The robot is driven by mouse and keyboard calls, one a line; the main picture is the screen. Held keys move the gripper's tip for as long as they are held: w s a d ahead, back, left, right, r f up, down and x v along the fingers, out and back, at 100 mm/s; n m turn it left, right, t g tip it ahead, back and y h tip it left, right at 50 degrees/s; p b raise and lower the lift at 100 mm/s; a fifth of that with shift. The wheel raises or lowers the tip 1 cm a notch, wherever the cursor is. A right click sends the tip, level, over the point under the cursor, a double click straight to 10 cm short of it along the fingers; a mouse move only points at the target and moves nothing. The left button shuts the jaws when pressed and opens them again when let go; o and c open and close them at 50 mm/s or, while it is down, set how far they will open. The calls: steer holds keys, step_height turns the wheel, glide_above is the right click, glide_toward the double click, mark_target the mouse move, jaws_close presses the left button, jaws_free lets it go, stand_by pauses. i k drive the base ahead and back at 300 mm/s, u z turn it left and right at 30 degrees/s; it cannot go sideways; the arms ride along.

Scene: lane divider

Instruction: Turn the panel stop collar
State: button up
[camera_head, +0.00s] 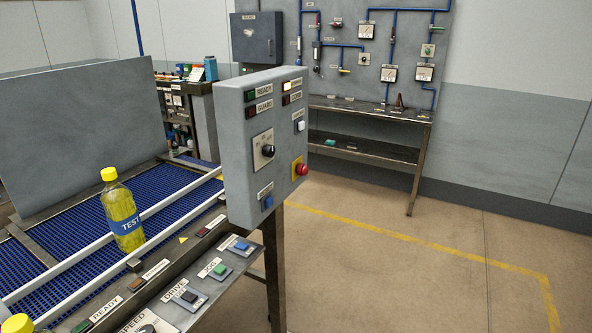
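The grey control panel (236,172) stands upright at the right end of the conveyor. A red round stop button (302,169) sits on a yellow plate at the panel's lower right. It sticks out towards the right, and its collar is too small to make out apart from the red head. Above it is a small white control (300,126). A black rotary knob (268,151) sits on a pale plate to the left, and a blue control (267,201) is below. Indicator lamps with labels fill the panel's top. My gripper is not in view.
A blue conveyor (60,235) with white guide rails carries a yellow TEST bottle (121,215). A lower sloped console (190,290) with buttons runs along its front. Open floor (400,275) with a yellow line lies right of the panel. A workbench (370,112) stands behind.

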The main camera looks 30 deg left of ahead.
mark_target(301, 165)
steer(key=u, duration=1.35)
steer(key=i, duration=1)
steer(key=z, duration=0.15)
